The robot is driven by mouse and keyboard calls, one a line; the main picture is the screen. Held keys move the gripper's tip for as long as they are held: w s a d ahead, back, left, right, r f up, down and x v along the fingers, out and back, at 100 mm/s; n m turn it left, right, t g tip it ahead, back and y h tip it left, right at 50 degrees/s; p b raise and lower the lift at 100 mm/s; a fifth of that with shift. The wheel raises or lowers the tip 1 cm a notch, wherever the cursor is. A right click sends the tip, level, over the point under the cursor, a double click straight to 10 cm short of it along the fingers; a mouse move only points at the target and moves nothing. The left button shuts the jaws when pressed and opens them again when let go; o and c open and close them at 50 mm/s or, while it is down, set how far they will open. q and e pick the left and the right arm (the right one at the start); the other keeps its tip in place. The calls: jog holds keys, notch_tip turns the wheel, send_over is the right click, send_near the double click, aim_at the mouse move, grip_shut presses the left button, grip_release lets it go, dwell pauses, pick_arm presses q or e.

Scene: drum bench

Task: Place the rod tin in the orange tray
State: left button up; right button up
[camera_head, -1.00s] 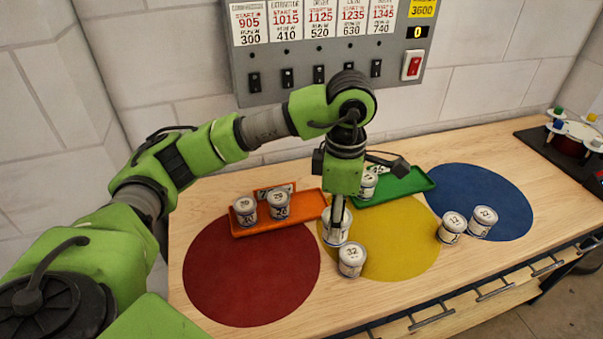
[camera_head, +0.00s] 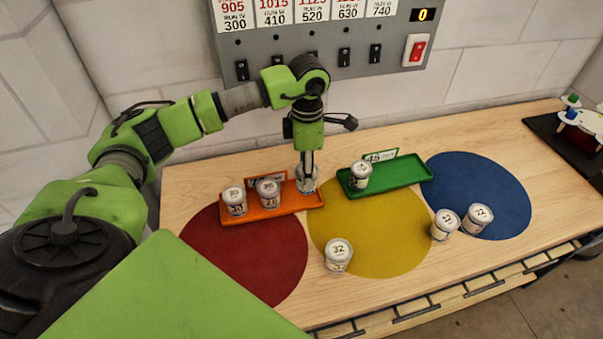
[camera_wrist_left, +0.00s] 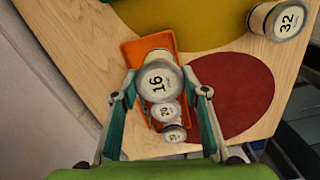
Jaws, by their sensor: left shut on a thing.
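My left gripper (camera_head: 307,168) points down and is shut on a white tin (camera_head: 308,182) at the right end of the orange tray (camera_head: 285,209). In the left wrist view this tin (camera_wrist_left: 160,82) shows 16 on its lid, between the fingers of my left gripper (camera_wrist_left: 160,94), over the orange tray (camera_wrist_left: 131,52). I cannot tell whether its base touches the tray floor. Two other white tins, one on the left (camera_head: 234,201) and one beside it (camera_head: 268,193), stand in the same tray. My right gripper is not in view.
A green tray (camera_head: 405,177) with one tin (camera_head: 360,175) lies to the right. Tin 32 (camera_head: 338,256) stands on the yellow circle's front edge. Two tins (camera_head: 445,224) (camera_head: 477,219) stand by the blue circle (camera_head: 490,190). The red circle (camera_head: 255,260) is clear in front of the orange tray.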

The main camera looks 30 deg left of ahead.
pick_arm(q)
jog(key=shift+a+f, duration=0.45)
jog(key=shift+f, duration=0.05)
jog(key=f+p, duration=0.2)
jog(key=f, duration=0.1)
jog(key=shift+w+a, duration=0.1)
jog(key=shift+a, duration=0.25)
jog(key=shift+f, duration=0.5)
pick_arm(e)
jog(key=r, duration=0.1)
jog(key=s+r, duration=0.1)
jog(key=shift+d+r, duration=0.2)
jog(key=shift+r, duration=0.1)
pick_arm(q)
jog(key=shift+f, duration=0.15)
jog(key=o, duration=1.2)
jog(key=shift+o, duration=0.2)
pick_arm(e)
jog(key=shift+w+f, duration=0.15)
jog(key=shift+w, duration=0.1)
